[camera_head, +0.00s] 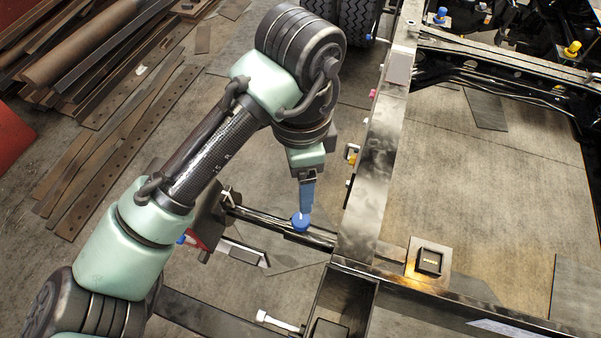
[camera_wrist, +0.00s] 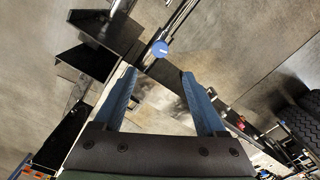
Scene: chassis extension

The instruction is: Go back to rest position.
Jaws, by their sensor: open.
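My gripper (camera_head: 305,207) points down over the chassis in the head view, with its blue fingers seen edge-on. In the wrist view the two blue fingers of my gripper (camera_wrist: 159,73) stand wide apart with nothing held between them. A round blue cap (camera_head: 300,221) shows right at the fingertips in the head view. In the wrist view the blue cap (camera_wrist: 160,48) lies just beyond the fingertips, roughly between them. The fingers do not grip it; the exact gap in depth is hard to tell.
A long chassis rail (camera_head: 368,190) runs just right of my gripper, with a dark cross member (camera_head: 270,225) beneath. A square block on a plate (camera_head: 429,261) sits at the right. Black tyres (camera_head: 356,18) stand behind. Metal bars (camera_head: 120,140) lie on the floor at left.

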